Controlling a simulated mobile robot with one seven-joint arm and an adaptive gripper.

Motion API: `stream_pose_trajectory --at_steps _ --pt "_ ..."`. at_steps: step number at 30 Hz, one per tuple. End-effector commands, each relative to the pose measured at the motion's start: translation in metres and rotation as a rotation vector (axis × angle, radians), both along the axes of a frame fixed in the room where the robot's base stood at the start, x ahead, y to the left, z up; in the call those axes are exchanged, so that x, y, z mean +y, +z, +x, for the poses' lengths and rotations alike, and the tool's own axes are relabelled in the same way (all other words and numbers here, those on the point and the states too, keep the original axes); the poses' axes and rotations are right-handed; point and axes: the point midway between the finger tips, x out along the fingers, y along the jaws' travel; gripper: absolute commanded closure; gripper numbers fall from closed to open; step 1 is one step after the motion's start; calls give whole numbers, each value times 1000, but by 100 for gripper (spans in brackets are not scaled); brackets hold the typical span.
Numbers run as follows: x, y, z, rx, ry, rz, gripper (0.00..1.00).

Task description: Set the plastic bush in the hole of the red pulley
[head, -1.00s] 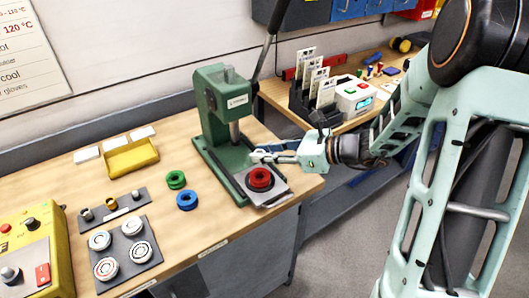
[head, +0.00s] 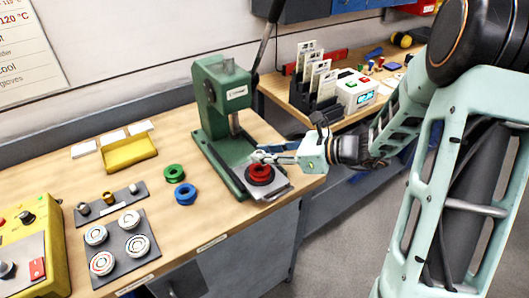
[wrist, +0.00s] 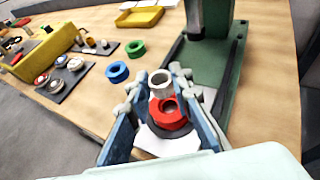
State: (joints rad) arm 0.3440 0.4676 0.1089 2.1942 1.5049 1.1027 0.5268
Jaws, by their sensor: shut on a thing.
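The red pulley (head: 260,173) lies on a dark round base on a pale plate at the front of the green press. It also shows in the wrist view (wrist: 168,119), with its hole partly visible. My gripper (head: 263,156) is just above the pulley. In the wrist view my gripper (wrist: 157,82) is shut on a pale grey ring-shaped bush (wrist: 161,87). The bush appears upright, over the far side of the pulley and apart from its hole; the exact gap cannot be told.
The green press (head: 222,95) stands behind the pulley, its ram above the plate. A green ring (head: 174,173) and a blue ring (head: 185,194) lie to the left. A strip with small bushes (head: 108,198) and a dark mat with several discs lie further left.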

Motion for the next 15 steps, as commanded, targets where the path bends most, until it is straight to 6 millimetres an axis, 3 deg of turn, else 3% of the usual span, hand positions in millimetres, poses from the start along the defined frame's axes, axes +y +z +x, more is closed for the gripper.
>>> stream_pose_trajectory --at_steps 15 --pt "0 -17 0 1 0 0 97"
